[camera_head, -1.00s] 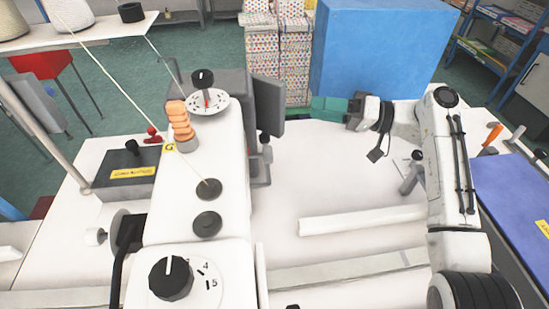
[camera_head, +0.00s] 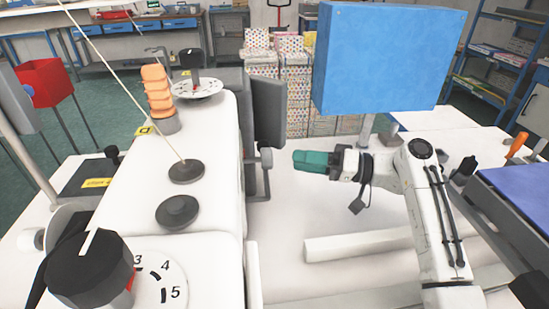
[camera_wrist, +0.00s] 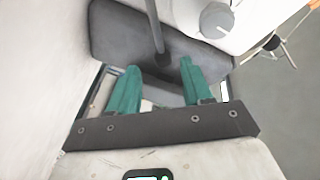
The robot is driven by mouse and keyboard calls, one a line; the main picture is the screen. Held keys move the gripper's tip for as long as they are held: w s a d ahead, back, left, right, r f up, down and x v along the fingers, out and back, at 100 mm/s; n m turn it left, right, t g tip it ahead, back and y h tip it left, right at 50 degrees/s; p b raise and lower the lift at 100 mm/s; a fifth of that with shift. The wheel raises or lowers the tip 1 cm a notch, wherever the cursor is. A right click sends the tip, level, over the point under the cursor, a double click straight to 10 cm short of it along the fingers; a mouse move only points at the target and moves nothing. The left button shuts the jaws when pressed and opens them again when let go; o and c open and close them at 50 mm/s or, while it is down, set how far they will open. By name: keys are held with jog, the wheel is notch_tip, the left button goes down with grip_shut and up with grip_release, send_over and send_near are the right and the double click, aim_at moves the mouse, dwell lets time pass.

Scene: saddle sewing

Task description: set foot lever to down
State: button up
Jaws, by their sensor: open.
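The white sewing machine (camera_head: 205,130) fills the left of the head view. A dark grey panel (camera_head: 268,110) stands at its right side, with a small grey knob on a rod (camera_head: 265,158) below it. I cannot tell for sure which part is the foot lever or how it is set. My gripper (camera_head: 296,160) has green fingers pointing left toward this side of the machine, a short gap to the right of the knob. In the wrist view the fingers (camera_wrist: 157,80) are apart, with nothing held. A dark grey part (camera_wrist: 115,35) with a thin rod lies just beyond them.
A blue panel (camera_head: 385,60) on a post stands behind my arm. A white bar (camera_head: 365,245) lies on the pale table below my gripper. A numbered dial knob (camera_head: 92,268) sits on the machine's near end. An orange-handled tool (camera_head: 517,146) is at the right.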

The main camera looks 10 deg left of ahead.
jog(key=a, duration=0.7)
jog(key=shift+w+p, duration=0.2)
jog(key=shift+p, duration=0.1)
jog(key=shift+a, duration=0.1)
jog(key=c, duration=0.9)
grip_shut()
jog(key=shift+w+r, duration=0.1)
jog(key=shift+r, duration=0.05)
